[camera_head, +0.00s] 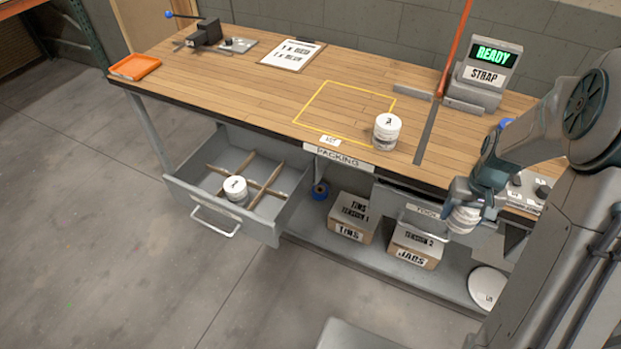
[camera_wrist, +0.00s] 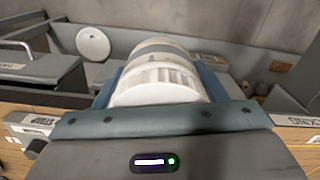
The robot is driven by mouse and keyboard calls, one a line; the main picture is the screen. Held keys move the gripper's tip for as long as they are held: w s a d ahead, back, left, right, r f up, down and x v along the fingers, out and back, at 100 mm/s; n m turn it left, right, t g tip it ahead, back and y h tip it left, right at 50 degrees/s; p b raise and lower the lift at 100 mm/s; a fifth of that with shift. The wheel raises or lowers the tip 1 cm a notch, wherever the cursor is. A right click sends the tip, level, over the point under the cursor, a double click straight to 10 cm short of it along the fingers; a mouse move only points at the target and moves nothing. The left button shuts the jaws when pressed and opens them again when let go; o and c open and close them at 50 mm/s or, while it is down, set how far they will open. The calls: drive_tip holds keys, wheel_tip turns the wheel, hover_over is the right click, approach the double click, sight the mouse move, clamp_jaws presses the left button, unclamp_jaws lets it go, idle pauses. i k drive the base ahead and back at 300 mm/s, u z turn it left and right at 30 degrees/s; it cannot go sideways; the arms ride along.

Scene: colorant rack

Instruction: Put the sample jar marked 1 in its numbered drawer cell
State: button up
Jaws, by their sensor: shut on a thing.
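My gripper (camera_head: 468,196) is shut on a white sample jar (camera_head: 463,220), held at the right in front of the bench edge. In the wrist view the same jar (camera_wrist: 160,75) lies between the two fingers; its number does not show. The open drawer (camera_head: 262,226) at the left of the bench is split by crossed wooden dividers (camera_head: 272,188) into cells. A white jar (camera_head: 235,187) stands in its near left cell. Another white jar (camera_head: 387,130) stands on the bench at the yellow outline's right corner. The numbers on both lids are hard to read. Cell numbers cannot be made out.
The bench top (camera_head: 230,88) holds an orange tray (camera_head: 134,67), a clipboard (camera_head: 291,54) and a strap machine (camera_head: 488,75). Below are two labelled boxes (camera_head: 351,222) (camera_head: 416,247) and a round white lid (camera_head: 488,287). A tool drawer (camera_head: 420,208) is near my gripper. Floor before the open drawer is clear.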

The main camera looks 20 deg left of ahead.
sight(208, 188)
drive_tip(key=z, duration=1.95)
drive_tip(key=k, duration=2.6)
drive_tip(key=u, duration=1.95)
